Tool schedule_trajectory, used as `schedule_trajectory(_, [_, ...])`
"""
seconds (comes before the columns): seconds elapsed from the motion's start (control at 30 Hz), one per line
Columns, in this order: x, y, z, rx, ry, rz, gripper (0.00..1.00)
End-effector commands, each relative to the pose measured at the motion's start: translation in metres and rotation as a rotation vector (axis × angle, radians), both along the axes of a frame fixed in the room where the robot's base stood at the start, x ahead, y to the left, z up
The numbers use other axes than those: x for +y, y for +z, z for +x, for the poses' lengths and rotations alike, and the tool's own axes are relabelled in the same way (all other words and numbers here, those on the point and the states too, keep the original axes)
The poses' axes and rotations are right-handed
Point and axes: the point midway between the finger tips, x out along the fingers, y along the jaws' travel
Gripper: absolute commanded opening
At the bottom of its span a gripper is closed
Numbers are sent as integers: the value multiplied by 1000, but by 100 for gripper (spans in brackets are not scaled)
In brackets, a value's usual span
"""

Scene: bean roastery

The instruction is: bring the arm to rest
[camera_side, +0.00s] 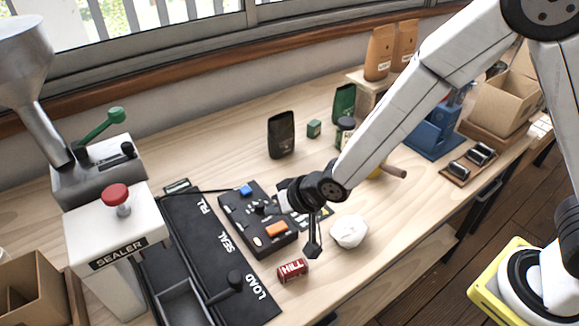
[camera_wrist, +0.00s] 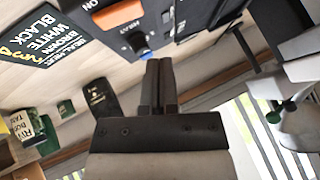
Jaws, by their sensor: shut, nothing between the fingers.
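My gripper (camera_side: 262,210) is shut and empty. In the side view it reaches left from my arm, over the black control box (camera_side: 262,249), which has a blue button, an orange button and small knobs. In the wrist view the closed fingers (camera_wrist: 158,66) point at the control box (camera_wrist: 205,14), close to a dark knob with a blue tip (camera_wrist: 143,52) near the word HEAT. I cannot tell whether the fingertips touch the box.
The sealer (camera_side: 118,240) and black mat (camera_side: 200,235) lie left. A red HILL tin (camera_side: 293,270) and white crumpled lump (camera_side: 348,231) sit in front. A black bag (camera_side: 281,136) stands behind; a blue holder (camera_side: 432,135) stands right. A lettered sign (camera_wrist: 42,45) is near the box.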

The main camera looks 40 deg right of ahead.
Motion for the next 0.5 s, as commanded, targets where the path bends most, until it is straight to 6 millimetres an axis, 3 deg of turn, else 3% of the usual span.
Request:
schedule_trajectory(0.27, [-6,2,0,5,-2,-11,0])
schedule_trajectory(0.37, [-19,6,-1,14,-6,-36,0])
schedule_trajectory(0.5, [-51,15,-7,46,-11,-99,0])
